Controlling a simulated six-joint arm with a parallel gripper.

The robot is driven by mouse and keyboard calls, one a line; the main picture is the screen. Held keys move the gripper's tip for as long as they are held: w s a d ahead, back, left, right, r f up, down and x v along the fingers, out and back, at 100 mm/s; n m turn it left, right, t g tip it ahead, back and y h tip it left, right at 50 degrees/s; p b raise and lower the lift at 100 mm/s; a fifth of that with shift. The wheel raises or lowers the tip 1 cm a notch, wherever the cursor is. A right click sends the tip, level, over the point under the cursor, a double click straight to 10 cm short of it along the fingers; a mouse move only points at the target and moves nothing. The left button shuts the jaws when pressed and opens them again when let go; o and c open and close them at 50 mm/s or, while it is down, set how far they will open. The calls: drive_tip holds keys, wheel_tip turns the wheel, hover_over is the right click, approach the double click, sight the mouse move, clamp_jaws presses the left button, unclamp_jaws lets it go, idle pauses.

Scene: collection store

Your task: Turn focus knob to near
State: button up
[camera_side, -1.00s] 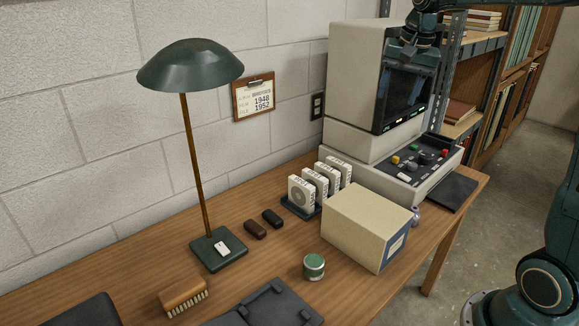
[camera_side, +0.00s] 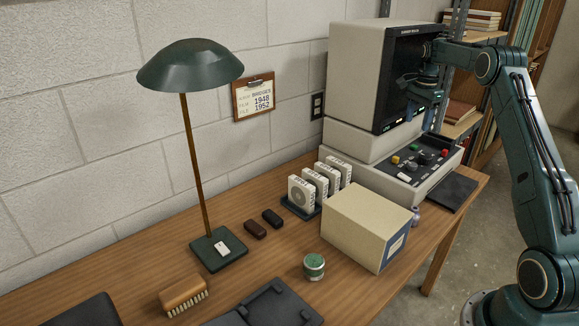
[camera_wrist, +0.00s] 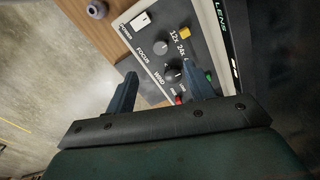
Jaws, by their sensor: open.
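The microfilm reader's sloped control panel (camera_side: 432,165) sits below its dark screen. In the wrist view the focus knob (camera_wrist: 163,45) is a small dark round knob beside the FOCUS label; in the side view it is a small dark shape (camera_side: 411,166), and its setting is too small to read. The similar WIND knob (camera_wrist: 173,73) is beside it. My gripper (camera_side: 422,98) hangs in front of the screen, above the panel. In the wrist view my gripper (camera_wrist: 161,82) is open and empty, its fingers apart from the focus knob.
The panel also bears a white power switch (camera_wrist: 141,20) and a yellow button (camera_wrist: 185,33). The reader's screen (camera_side: 405,75) stands close behind my gripper. A cardboard box (camera_side: 365,225) and upright film boxes (camera_side: 315,185) stand left of the panel.

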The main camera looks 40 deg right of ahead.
sight(413, 164)
drive_tip(key=shift+s+d+f+m, duration=0.2)
drive_tip(key=shift+d+f+m, duration=0.05)
drive_tip(key=shift+d+f, duration=0.35)
drive_tip(key=shift+s+d+f+m, duration=0.2)
drive_tip(key=shift+d+f+m, duration=0.05)
drive_tip(key=shift+d+f, duration=0.3)
drive_tip(key=shift+f, duration=6.85)
drive_tip(key=shift+c, duration=0.4)
drive_tip(key=c, duration=0.9)
